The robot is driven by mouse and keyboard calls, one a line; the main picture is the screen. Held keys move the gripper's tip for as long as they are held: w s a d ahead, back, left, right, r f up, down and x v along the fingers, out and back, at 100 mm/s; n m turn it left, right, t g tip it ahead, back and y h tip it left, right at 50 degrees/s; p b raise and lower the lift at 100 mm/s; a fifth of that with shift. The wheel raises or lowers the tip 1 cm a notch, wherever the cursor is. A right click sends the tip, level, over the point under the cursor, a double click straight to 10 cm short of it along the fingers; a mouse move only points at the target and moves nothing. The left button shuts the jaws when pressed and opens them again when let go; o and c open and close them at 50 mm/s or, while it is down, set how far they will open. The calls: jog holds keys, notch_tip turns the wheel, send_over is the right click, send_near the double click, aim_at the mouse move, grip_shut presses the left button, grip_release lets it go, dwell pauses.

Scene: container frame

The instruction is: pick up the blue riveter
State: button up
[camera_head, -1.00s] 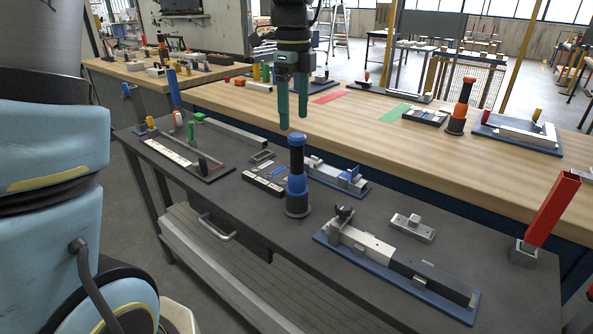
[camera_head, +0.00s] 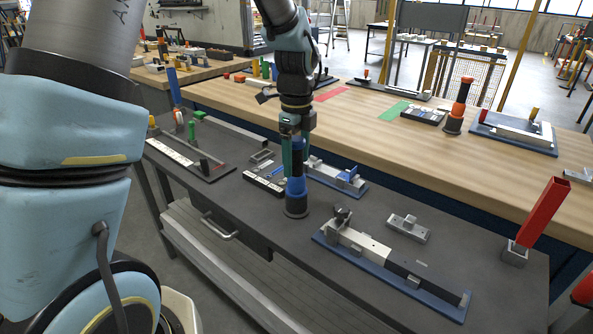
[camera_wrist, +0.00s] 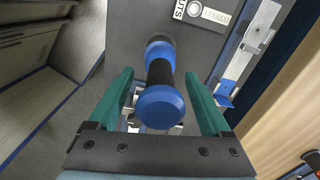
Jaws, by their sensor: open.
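The blue riveter (camera_head: 296,188) stands upright on the dark workbench, with a blue and black body and a dark round base. In the wrist view the riveter (camera_wrist: 160,105) is seen from above, its blue top closest to the camera. My gripper (camera_head: 294,168) has come down around its upper part. The two green fingers stand apart on either side of the riveter in the wrist view (camera_wrist: 160,88), and gaps show between them and it. The gripper is open and holds nothing.
A blue fixture plate with a metal block (camera_head: 390,262) lies to the right. A small grey block (camera_head: 408,228), a red bar in a holder (camera_head: 541,212) and a second blue fixture (camera_head: 337,177) are nearby. A wooden table (camera_head: 380,125) stands behind with an orange tool (camera_head: 458,106).

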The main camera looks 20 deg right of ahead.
jog(key=shift+c, duration=0.4)
grip_shut()
notch_tip(320, 180, up, 10)
jog(key=shift+r+b, duration=0.1)
jog(key=shift+b, duration=1.15)
